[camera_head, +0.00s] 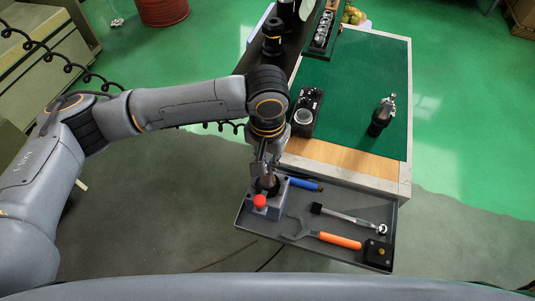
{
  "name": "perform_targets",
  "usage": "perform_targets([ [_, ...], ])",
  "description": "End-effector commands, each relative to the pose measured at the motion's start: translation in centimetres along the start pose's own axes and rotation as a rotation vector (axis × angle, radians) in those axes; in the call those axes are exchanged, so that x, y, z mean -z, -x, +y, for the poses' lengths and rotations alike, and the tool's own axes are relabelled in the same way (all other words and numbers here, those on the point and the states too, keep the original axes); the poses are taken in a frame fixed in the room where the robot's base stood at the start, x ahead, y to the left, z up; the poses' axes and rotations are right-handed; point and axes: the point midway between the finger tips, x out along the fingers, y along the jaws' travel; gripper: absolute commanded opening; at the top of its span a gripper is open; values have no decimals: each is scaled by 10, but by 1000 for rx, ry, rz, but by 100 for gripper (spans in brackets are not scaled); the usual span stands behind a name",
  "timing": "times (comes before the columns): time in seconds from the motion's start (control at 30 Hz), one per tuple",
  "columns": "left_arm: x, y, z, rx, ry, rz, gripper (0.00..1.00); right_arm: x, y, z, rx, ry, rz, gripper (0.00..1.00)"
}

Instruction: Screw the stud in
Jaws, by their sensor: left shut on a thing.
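My left gripper (265,171) points down at the left end of the grey drawer tray (240,219). It is shut on a small dark piece (268,187) just above or in a grey block (274,211); I cannot tell whether it touches the block. The gripper hides most of this piece, so I cannot make out whether it is the stud or how far in it sits. The block has a red knob (260,201) on its front. My right gripper is not in view.
The tray also holds a blue-handled tool (306,185), a ratchet (350,217), an orange-handled wrench (338,240) and a black box (378,253). Behind it, the cart's green mat (360,70) bears a metal-tipped tool holder (383,112). A black fixture (304,112) stands near my left wrist.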

Motion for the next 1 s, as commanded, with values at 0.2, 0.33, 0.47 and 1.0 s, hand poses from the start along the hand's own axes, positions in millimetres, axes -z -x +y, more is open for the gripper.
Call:
perform_targets([
  [0.2,0,0,0,0,-97,1,0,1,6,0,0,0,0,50],
  [0.33,0,0,0,0,-96,1,0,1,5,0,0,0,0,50],
  [0.47,0,1,0,0,-121,0,0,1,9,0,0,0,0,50],
  [1.0,0,0,-1,-1,-622,1,0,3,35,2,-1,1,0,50],
])
